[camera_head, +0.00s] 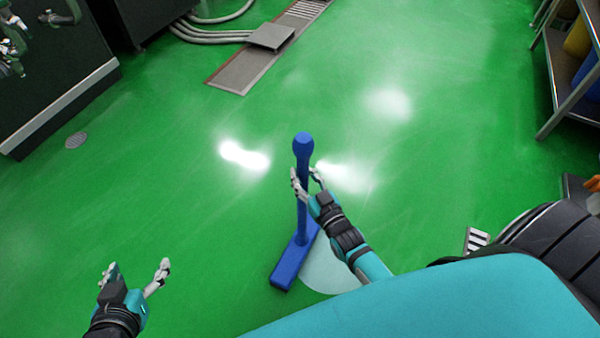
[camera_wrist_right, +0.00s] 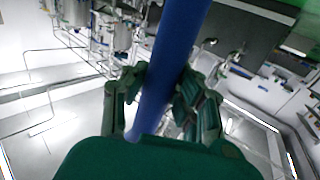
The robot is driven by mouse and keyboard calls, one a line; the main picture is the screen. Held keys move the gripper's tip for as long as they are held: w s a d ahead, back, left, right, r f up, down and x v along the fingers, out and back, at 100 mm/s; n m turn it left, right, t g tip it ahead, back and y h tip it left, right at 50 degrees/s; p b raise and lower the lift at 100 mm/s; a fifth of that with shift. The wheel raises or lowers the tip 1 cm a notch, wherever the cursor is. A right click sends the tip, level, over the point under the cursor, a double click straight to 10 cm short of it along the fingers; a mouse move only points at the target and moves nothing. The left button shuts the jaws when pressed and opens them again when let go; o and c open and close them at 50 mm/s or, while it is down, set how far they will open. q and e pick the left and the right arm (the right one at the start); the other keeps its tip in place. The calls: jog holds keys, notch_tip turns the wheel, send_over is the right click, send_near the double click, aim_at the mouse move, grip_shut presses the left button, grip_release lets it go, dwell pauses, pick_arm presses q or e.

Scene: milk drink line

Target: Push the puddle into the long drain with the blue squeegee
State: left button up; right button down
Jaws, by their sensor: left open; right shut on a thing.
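The blue squeegee (camera_head: 302,211) stands nearly upright in the head view, its head (camera_head: 289,268) down at the floor. My right gripper (camera_head: 306,180) is shut on its handle. The right wrist view shows the blue handle (camera_wrist_right: 170,62) between the fingers of this gripper (camera_wrist_right: 160,95). A pale puddle (camera_head: 328,272) lies just right of the squeegee head, partly hidden by my body. The long drain (camera_head: 243,75) runs along the floor at the top of the head view, well beyond the squeegee. My left gripper (camera_head: 137,277) is open and empty at the lower left.
A grey plate (camera_head: 270,36) and pipes (camera_head: 215,36) lie at the drain. A round floor drain (camera_head: 76,140) is near the dark cabinet (camera_head: 55,75) at left. A metal shelf (camera_head: 562,85) stands at right. The green floor (camera_head: 400,150) between is clear, with bright light reflections.

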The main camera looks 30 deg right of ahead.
pick_arm(q)
jog(key=s+a+f+g+y+p, duration=0.1)
jog(key=s+f+g, duration=0.1)
jog(key=s, duration=0.3)
jog(key=s+a+f+g+p, duration=0.1)
jog(key=s+a+f+g, duration=0.1)
jog(key=s+f+g, duration=0.1)
jog(key=shift+s+a+g+y, duration=0.35)
jog(key=shift+s+g, duration=0.55)
jog(key=shift+s, duration=0.5)
pick_arm(e)
jog(key=s+d, duration=0.4)
jog(key=s, duration=0.2)
jog(key=shift+d+r, duration=0.15)
jog(key=shift+d, duration=0.15)
pick_arm(q)
jog(key=shift+p+v, duration=0.95)
jog(key=shift+p, duration=0.25)
pick_arm(e)
jog(key=s+d, duration=0.5)
jog(key=s, duration=0.2)
jog(key=shift+d, duration=0.35)
